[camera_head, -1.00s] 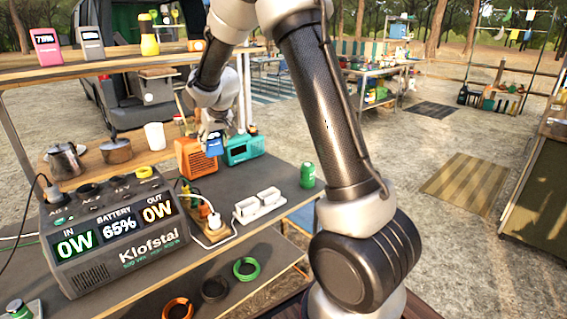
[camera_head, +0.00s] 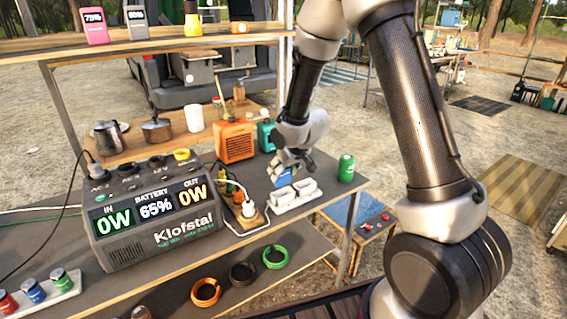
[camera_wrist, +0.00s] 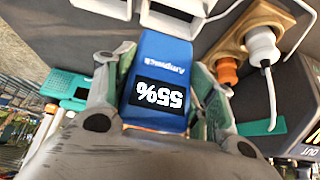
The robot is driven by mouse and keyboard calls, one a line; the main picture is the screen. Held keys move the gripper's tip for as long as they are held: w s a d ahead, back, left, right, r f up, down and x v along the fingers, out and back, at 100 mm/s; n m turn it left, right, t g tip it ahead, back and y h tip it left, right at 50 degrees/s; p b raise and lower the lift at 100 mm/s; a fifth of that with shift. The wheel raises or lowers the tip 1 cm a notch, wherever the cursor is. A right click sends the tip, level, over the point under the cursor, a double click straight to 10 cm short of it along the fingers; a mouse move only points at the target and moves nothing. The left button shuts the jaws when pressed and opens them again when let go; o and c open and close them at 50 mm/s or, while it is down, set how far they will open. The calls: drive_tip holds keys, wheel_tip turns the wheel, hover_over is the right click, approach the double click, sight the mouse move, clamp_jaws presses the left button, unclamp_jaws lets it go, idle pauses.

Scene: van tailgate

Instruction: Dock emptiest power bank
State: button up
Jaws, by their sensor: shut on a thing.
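My gripper (camera_head: 288,168) is shut on a blue power bank (camera_head: 283,178), just behind the white two-slot dock (camera_head: 297,202). In the wrist view the blue power bank (camera_wrist: 160,65) sits between the fingers and its screen reads 55%. The dock's edge (camera_wrist: 182,24) shows beyond it; contact between them cannot be told. A pink power bank (camera_head: 94,27) and a grey power bank (camera_head: 136,23) stand on the upper shelf. The pink screen seems to read in the seventies; the grey one is too small to read surely.
The power station (camera_head: 150,218) reads 65%, left of a wooden socket strip (camera_head: 250,222) with plugs and cables. An orange box (camera_head: 235,141) and a teal box (camera_head: 265,136) stand behind. A green can (camera_head: 346,168) stands right of the dock. Cable coils (camera_head: 275,257) lie on the lower shelf.

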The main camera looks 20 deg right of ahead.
sight(284, 182)
drive_tip(key=shift+f, duration=2.9)
drive_tip(key=shift+a, duration=0.1)
drive_tip(key=o, duration=1.2)
drive_tip(key=shift+o, duration=0.2)
drive_tip(key=shift+f, duration=0.1)
drive_tip(key=shift+s, duration=0.1)
drive_tip(key=v, duration=1.2)
